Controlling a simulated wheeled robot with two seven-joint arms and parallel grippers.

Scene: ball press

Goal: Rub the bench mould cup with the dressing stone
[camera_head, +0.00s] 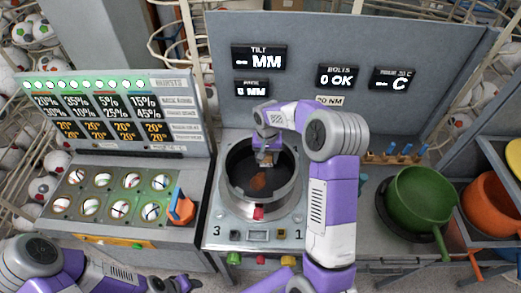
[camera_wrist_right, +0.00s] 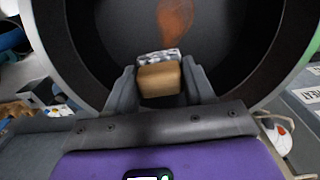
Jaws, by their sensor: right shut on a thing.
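The bench mould cup (camera_head: 238,168) is a dark round bowl in a silver ring at the middle of the bench. A rusty brown patch (camera_head: 258,181) marks its floor, and also shows at the top of the right wrist view (camera_wrist_right: 175,18). My right gripper (camera_head: 266,158) is over the cup, inside its outline. It is shut on the dressing stone (camera_wrist_right: 158,80), a tan block with a speckled grey face toward the cup. I cannot tell whether the stone touches the cup. My left gripper (camera_head: 180,284) is at the bottom edge, small and partly cut off; its jaws are unclear.
A panel of white balls (camera_head: 124,181) and an orange-handled device (camera_head: 181,207) stand left of the cup. A green pan (camera_head: 420,195) and orange bowl (camera_head: 493,207) are at the right. A grey back panel (camera_head: 300,45) with displays rises behind. Coloured buttons line the front.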

